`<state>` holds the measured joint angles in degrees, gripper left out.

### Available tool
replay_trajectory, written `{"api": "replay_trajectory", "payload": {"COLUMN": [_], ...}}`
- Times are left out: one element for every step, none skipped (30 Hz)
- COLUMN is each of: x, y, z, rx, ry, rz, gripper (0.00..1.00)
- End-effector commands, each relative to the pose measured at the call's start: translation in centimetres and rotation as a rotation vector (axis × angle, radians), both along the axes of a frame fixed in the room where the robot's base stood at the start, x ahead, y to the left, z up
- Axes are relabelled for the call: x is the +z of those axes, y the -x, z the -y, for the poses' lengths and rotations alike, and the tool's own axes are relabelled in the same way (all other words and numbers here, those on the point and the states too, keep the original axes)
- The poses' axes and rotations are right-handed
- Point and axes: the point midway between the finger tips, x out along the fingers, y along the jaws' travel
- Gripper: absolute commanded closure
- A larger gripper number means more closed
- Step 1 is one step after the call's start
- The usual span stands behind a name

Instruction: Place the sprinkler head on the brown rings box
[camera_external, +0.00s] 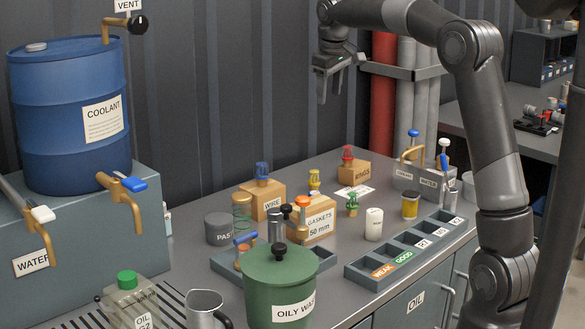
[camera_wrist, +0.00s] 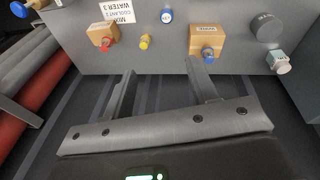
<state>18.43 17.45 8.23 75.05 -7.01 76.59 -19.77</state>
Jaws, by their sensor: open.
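The brown rings box (camera_external: 354,174) stands at the back of the bench, with a red sprinkler head (camera_external: 347,154) upright on top. It shows at the upper left of the wrist view (camera_wrist: 96,34). A yellow sprinkler head (camera_external: 314,181) and a green one (camera_external: 352,205) stand on the bench nearby. A blue head (camera_external: 262,172) is on the wire box (camera_external: 264,202), and an orange-topped one (camera_external: 303,204) is on the gaskets box (camera_external: 318,226). My gripper (camera_external: 329,90) is open and empty, high above the back of the bench; its two fingers show apart in the wrist view (camera_wrist: 160,72).
A white label card (camera_external: 356,191) lies before the rings box. A valve block (camera_external: 422,182) with upright taps stands to its right. A grey compartment tray (camera_external: 405,248), a white cup (camera_external: 374,224) and a green oily waste can (camera_external: 281,290) occupy the front. A dark wall (camera_external: 235,95) rises behind.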

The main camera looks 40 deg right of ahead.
Motion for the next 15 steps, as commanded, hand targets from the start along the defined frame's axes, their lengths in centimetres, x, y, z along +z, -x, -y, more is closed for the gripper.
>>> {"api": "replay_trajectory", "payload": {"x": [0.8,1.0,1.4,1.6,1.7,1.9,2.0,2.0,2.0,2.0,1.9,1.7,1.6,1.4,1.1], "y": [1.7,2.5,3.8,4.7,5.7,7.0,8.0,9.0,10.3,11.4,12.4,13.8,14.8,15.9,17.3], "z": [-1.3,-2.0,-2.9,-3.6,-4.2,-5.0,-5.5,-6.1,-6.8,-7.3,-7.8,-8.4,-8.9,-9.3,-9.8], "rx": [-0.002,-0.003,-0.008,-0.01,-0.012,-0.017,-0.02,-0.023,-0.029,-0.033,-0.035,-0.041,-0.046,-0.049,-0.056], "ry": [0.004,0.004,0.004,0.005,0.004,0.004,0.003,0.002,-0.002,-0.005,-0.007,-0.011,-0.015,-0.018,-0.025], "rz": [0.015,0.025,0.038,0.047,0.056,0.069,0.077,0.086,0.1,0.108,0.119,0.131,0.142,0.15,0.164], "gripper": [0.47,0.47,0.47,0.47,0.47,0.47,0.47,0.47,0.47,0.47,0.47,0.47,0.47,0.47,0.47]}}
